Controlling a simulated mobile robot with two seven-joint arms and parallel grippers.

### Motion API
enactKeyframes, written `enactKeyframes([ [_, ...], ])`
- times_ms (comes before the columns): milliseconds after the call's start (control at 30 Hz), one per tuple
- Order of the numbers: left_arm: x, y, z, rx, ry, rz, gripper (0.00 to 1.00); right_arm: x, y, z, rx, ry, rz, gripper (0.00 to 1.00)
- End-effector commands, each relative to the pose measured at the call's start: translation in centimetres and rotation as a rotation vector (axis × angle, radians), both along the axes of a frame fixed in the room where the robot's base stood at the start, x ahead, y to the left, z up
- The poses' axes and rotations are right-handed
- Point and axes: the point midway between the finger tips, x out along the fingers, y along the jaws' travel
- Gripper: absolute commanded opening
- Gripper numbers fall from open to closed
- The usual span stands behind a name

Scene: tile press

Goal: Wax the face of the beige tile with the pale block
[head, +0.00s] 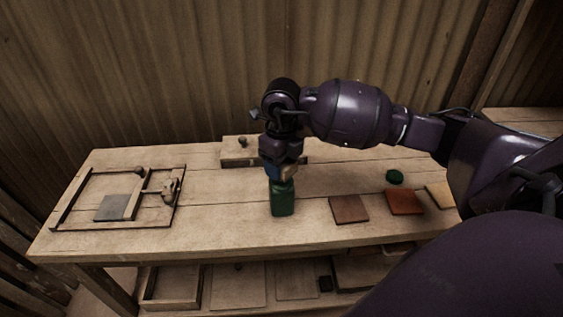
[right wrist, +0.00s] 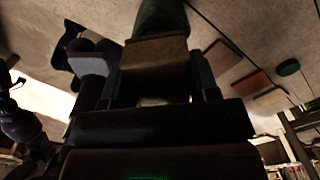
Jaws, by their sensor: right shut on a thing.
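My right gripper (head: 284,176) points down over a green jar (head: 283,200) near the middle of the bench. It is shut on a tan block (right wrist: 155,62), which shows between the fingers in the right wrist view. The green jar (right wrist: 160,16) lies just beyond the block there. I cannot tell whether the block is inside the jar's mouth or just above it. The beige tile (head: 439,195) lies flat at the bench's right end, apart from the gripper; it also shows in the right wrist view (right wrist: 270,98).
A brown tile (head: 348,209) and a reddish tile (head: 405,202) lie left of the beige one. A round green lid (head: 395,176) is behind them. A wooden press frame (head: 66,203) with a grey tile (head: 113,208) stands at left. A knobbed wooden piece (head: 238,155) is at the back.

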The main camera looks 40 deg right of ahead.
Motion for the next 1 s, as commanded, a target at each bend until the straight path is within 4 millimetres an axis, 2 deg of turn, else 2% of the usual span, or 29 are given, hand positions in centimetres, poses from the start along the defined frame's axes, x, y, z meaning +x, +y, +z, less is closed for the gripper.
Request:
enactKeyframes([
  [1000,-0.11,-0.05,-0.32,-0.001,0.003,0.001,0.78,0.0,-0.01,-0.66,0.0,0.0,0.0,0.36],
])
